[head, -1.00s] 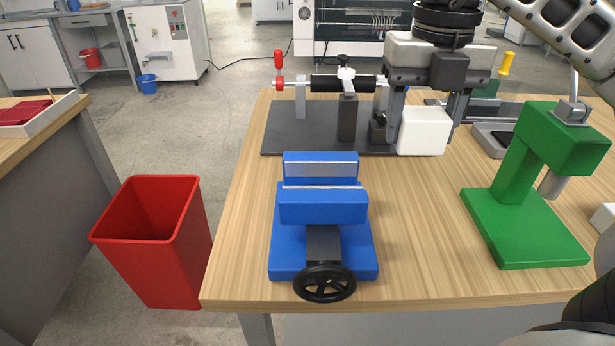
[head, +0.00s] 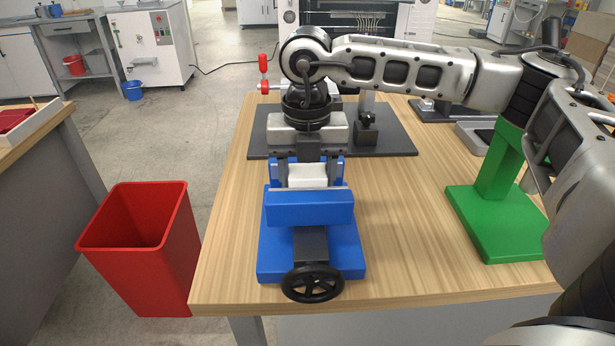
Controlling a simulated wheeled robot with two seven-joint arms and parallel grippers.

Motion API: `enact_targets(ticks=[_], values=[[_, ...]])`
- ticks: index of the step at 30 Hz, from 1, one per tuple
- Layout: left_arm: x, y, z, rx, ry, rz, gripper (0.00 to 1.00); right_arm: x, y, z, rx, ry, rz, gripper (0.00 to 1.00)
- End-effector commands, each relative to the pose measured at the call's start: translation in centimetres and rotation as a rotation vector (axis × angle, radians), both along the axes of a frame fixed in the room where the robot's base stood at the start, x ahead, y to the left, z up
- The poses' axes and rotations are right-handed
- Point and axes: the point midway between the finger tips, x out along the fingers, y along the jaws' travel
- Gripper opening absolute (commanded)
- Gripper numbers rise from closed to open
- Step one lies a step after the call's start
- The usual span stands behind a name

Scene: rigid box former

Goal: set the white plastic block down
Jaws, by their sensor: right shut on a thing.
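The white plastic block (head: 308,176) is held by my right gripper (head: 307,168), which points down over the blue vise (head: 310,208). The block shows just behind the vise's front jaw, in line with the gap between the jaws. The front jaw hides its lower part, so I cannot tell whether it rests on the vise. The gripper hides much of the rear jaw. My left gripper is not in view.
A dark plate with a red-handled fixture (head: 402,138) lies behind the vise. A green press (head: 496,215) stands to the right and a red bin (head: 140,245) on the floor at left. The tabletop (head: 405,235) between vise and press is clear.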

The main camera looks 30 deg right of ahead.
Motion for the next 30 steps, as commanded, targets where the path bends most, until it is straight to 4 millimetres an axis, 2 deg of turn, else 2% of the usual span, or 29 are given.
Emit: enact_targets(ticks=[14, 15, 17, 25, 28, 30], values=[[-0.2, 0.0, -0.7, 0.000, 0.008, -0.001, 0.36, 0.0, 0.0, -1.2, 0.002, -0.001, 0.000, 0.25], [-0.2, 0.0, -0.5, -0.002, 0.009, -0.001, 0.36, 0.0, 0.0, -1.0, 0.002, -0.001, 0.000, 0.63], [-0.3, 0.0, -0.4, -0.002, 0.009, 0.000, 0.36, 0.0, 0.0, -1.0, 0.002, -0.001, 0.000, 0.76], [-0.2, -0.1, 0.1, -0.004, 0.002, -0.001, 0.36, 0.0, 0.0, -0.9, 0.002, -0.001, 0.000, 0.76], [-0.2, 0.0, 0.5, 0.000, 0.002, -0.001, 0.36, 0.0, 0.0, -0.3, 0.001, -0.002, 0.000, 0.76], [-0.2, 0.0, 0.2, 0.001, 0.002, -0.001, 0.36, 0.1, 0.0, 0.4, 0.001, -0.004, 0.000, 0.76]])
